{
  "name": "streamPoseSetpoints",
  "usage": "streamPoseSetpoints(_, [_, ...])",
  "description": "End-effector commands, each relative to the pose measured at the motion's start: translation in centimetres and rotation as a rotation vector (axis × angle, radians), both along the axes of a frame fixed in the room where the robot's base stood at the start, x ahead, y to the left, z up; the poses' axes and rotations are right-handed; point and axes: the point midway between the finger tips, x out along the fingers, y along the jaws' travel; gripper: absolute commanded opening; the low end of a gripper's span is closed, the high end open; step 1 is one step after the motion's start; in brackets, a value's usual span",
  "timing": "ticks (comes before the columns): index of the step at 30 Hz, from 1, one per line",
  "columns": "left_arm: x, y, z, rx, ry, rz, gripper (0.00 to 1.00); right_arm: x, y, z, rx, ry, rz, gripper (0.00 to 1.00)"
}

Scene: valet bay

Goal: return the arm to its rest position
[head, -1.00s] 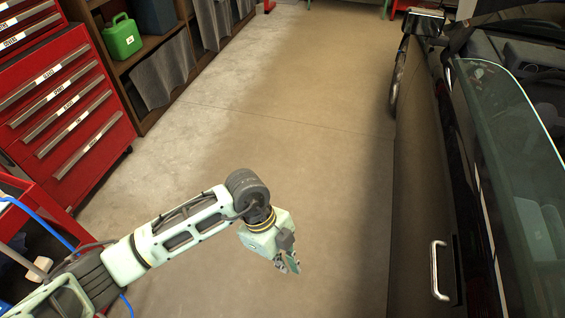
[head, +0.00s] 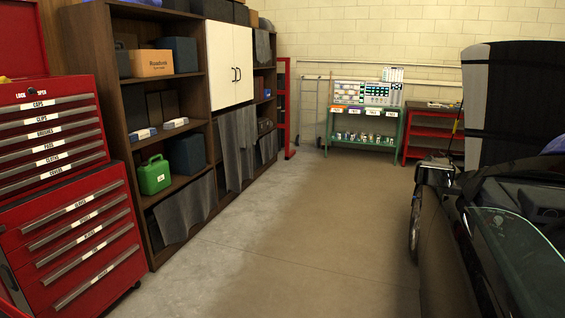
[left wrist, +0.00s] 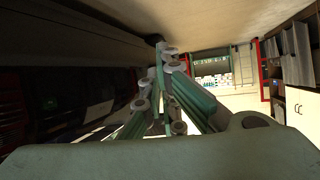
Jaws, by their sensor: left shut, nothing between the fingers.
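My left gripper (left wrist: 165,60) fills the middle of the left wrist view. Its green and grey fingers are together, with nothing seen between them. It is clear of any surface I can make out. Neither my left arm nor its gripper shows in the head view now, so how the arm is folded is hidden. My right gripper is in neither view.
A dark car (head: 440,225) stands close on the right. A red tool chest (head: 75,240) and brown shelving (head: 140,195) line the left. A green bench (head: 362,128) and red shelf (head: 430,132) stand at the back wall. The floor (head: 300,230) between is clear.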

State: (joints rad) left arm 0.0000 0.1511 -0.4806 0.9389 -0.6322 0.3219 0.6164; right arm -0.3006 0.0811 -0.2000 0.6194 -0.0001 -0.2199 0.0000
Motion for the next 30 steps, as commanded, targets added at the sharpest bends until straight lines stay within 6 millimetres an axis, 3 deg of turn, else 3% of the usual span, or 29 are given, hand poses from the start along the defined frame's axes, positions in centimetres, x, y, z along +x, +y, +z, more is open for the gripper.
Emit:
streamPoseSetpoints(1, [-1.9, 2.0, -2.7, 0.036, 0.065, 0.063, 0.00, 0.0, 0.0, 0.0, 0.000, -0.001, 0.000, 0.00])
streamPoseSetpoints(3, [-4.6, 4.8, -6.2, 0.090, 0.152, 0.141, 0.00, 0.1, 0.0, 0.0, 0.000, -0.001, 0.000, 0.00])
streamPoseSetpoints(5, [-7.4, 7.0, -8.9, 0.138, 0.231, 0.200, 0.00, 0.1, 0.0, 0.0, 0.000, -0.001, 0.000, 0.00])
streamPoseSetpoints(9, [-15.0, 11.4, -14.3, 0.238, 0.426, 0.306, 0.00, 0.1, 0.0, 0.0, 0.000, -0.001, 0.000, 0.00])
streamPoseSetpoints(13, [-23.2, 14.5, -18.0, 0.317, 0.615, 0.371, 0.00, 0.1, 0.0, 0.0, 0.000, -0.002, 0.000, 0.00])
streamPoseSetpoints(18, [-32.6, 16.6, -20.5, 0.381, 0.820, 0.414, 0.00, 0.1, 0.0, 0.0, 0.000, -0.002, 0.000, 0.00])
streamPoseSetpoints(21, [-36.1, 17.1, -21.0, 0.400, 0.899, 0.424, 0.00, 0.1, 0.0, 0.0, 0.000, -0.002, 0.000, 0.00])
streamPoseSetpoints(24, [-37.9, 17.3, -21.3, 0.407, 0.940, 0.429, 0.00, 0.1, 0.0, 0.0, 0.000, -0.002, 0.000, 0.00])
streamPoseSetpoints(30, [-38.3, 17.4, -21.3, 0.410, 0.949, 0.428, 0.00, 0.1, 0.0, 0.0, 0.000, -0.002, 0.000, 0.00])
